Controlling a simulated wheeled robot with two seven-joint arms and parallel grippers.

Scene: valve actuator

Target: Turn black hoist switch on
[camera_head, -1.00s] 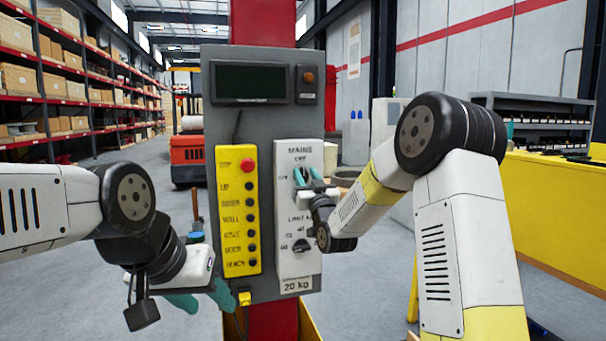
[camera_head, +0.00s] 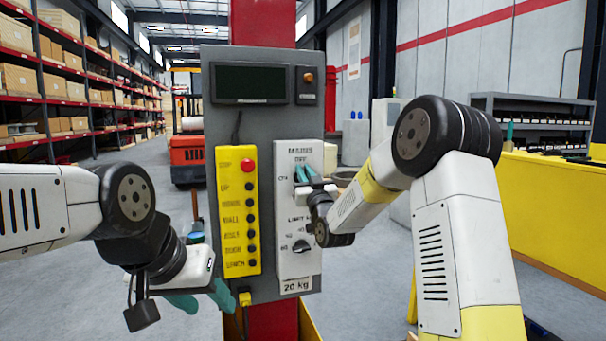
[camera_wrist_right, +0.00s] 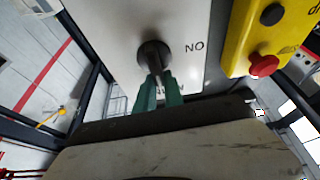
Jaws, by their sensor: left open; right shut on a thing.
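The white switch panel (camera_head: 298,215) is on the right of the grey control box. The black hoist switch (camera_wrist_right: 153,55) is a round knob on this panel, seen upside down in the right wrist view with "ON" beside it. My right gripper (camera_wrist_right: 160,84) has its teal fingers shut on the knob. In the head view my right gripper (camera_head: 302,172) is at the upper part of the panel, below "OFF" and right of "ON", and mostly hides the switch. My left gripper (camera_head: 203,298) is open and empty, low and left of the control box.
A lower black knob (camera_head: 301,246) sits under "LIMIT". A yellow button strip (camera_head: 238,212) with a red button (camera_head: 248,165) is left of the white panel. A dark display (camera_head: 249,83) is above. A yellow bench (camera_head: 555,205) stands at right. Open floor lies at left.

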